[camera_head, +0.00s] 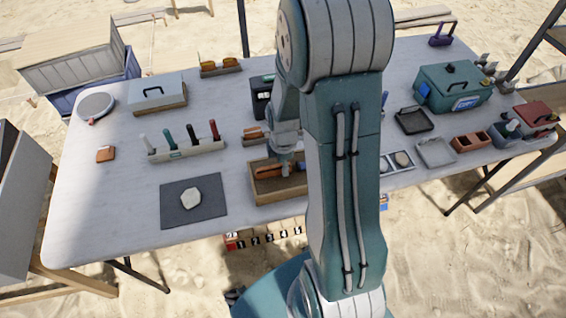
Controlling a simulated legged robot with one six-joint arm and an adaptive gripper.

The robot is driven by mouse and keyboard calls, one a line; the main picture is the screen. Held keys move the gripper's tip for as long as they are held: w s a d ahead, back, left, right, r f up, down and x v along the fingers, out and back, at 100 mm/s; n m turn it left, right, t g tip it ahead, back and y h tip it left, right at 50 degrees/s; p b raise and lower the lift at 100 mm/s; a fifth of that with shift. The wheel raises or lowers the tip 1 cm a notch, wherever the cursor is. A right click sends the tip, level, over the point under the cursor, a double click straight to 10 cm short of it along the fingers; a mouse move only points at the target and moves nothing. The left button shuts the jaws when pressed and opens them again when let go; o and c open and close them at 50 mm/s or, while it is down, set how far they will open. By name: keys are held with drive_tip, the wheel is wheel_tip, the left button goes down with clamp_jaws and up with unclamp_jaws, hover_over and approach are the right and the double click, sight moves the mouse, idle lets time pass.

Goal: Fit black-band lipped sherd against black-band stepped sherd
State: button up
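An orange-brown piece (270,173) with a dark edge lies in a shallow wooden tray (262,200) at the middle of the table. I cannot tell whether it is the lipped or the stepped sherd. My gripper (288,168) points down over this tray, close to the piece. Its fingers are too small and blurred to tell open from shut, or whether they touch the piece. My arm hides the tray's right part. Another orange-brown piece (255,134) lies behind the tray, and a small one (105,154) lies at the left.
A pale piece (191,197) lies on a dark mat (178,216) left of the tray. A rack (190,153) of upright tools stands behind the mat. A grey box (157,94) and a teal case (452,88) stand farther back. The table's front left is clear.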

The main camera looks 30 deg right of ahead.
wheel_tip(320, 180, up, 12)
idle(0.7)
drive_tip(key=shift+f, duration=0.1)
idle(0.3)
drive_tip(key=s+a+r+m+t, duration=0.2)
drive_tip(key=s+a+r+m, duration=0.3)
drive_tip(key=s+r+m, duration=0.1)
drive_tip(key=s+a+r+m+t, duration=0.3)
drive_tip(key=s+a+r+m, duration=0.3)
drive_tip(key=r+m, duration=0.2)
drive_tip(key=shift+s+r+m+t, duration=0.3)
drive_tip(key=shift+r+m, duration=0.1)
drive_tip(key=shift+r, duration=0.45)
drive_tip(key=shift+d, duration=0.1)
